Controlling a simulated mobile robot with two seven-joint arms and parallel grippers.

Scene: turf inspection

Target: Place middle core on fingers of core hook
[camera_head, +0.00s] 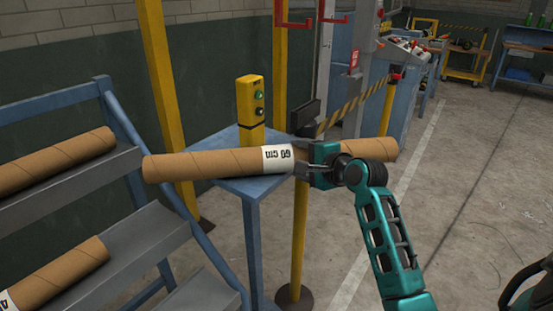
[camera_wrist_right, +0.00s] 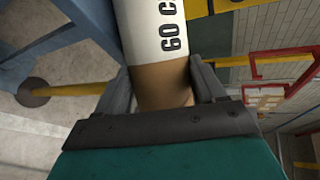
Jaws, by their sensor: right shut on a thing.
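A long brown cardboard core (camera_head: 205,164) with a white "60 cm" label is held roughly level, above the small blue table in the picture. My right gripper (camera_head: 308,165) is shut on it just right of the label; the core sticks out on both sides. In the right wrist view the core (camera_wrist_right: 162,85) sits between the two fingers (camera_wrist_right: 165,90). Red hooks stand at the top of the head view, one on the left (camera_head: 293,22) and one further right (camera_head: 330,18). I cannot tell whether they are one core hook. My left gripper is not in view.
Two more cores lie on the grey rack at left, one higher (camera_head: 60,160) and one lower (camera_head: 62,272). A yellow button box (camera_head: 250,102) stands on the blue table (camera_head: 240,185). Yellow posts (camera_head: 165,80) and a striped barrier arm (camera_head: 355,105) are close. Floor at right is open.

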